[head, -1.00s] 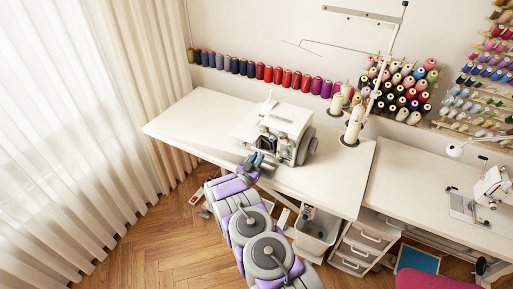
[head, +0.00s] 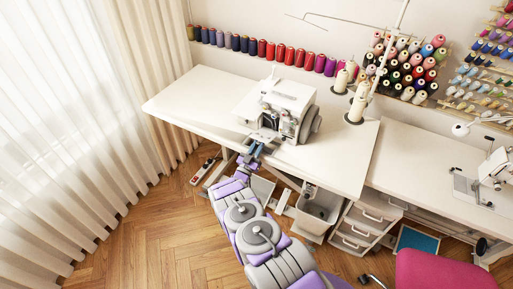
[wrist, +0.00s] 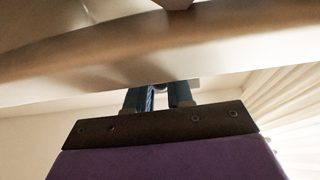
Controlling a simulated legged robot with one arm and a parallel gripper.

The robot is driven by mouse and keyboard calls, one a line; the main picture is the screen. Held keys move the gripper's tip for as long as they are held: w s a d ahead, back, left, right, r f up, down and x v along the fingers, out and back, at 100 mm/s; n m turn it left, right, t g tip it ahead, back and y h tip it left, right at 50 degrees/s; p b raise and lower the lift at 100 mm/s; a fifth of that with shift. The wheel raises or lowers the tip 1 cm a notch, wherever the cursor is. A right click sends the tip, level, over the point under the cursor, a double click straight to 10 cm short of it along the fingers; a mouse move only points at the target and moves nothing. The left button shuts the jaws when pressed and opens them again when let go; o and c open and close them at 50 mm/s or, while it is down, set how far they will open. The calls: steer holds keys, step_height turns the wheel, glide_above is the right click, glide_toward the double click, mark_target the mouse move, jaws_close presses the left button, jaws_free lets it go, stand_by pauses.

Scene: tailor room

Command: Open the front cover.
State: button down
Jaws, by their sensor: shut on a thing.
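The white overlock sewing machine (head: 290,98) stands on the white table near its front edge. Its front shows dark inner parts, and the front cover (head: 263,135) appears tilted down and outward at the machine's lower front. My gripper (head: 253,151) is at the table's front edge, at this cover. In the wrist view, the blue fingers of my gripper (wrist: 160,97) reach up to the edge of a large pale surface and are shut on what seems to be the cover's edge. The exact contact is hidden there.
Thread cones (head: 355,100) on a stand are right of the machine. The white table (head: 190,95) is clear on its left. A grey bin (head: 318,212) and drawers (head: 365,222) are below. A pink chair (head: 445,270) is at lower right.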

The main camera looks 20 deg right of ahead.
steer(key=shift+w+r, duration=0.15)
steer(key=c, duration=1.4)
jaws_free()
steer(key=shift+o, duration=0.9)
steer(key=shift+w+d+f, duration=0.15)
steer(key=shift+f, duration=0.05)
steer(key=shift+o, duration=1.1)
steer(key=shift+d, duration=0.1)
steer(key=shift+s+a+f, duration=0.1)
steer(key=shift+s+a, duration=0.2)
steer(key=shift+a, duration=0.25)
steer(key=b+v, duration=0.2)
steer(key=v, duration=1.4)
steer(key=shift+s+f, duration=0.15)
steer(key=shift+f, duration=0.2)
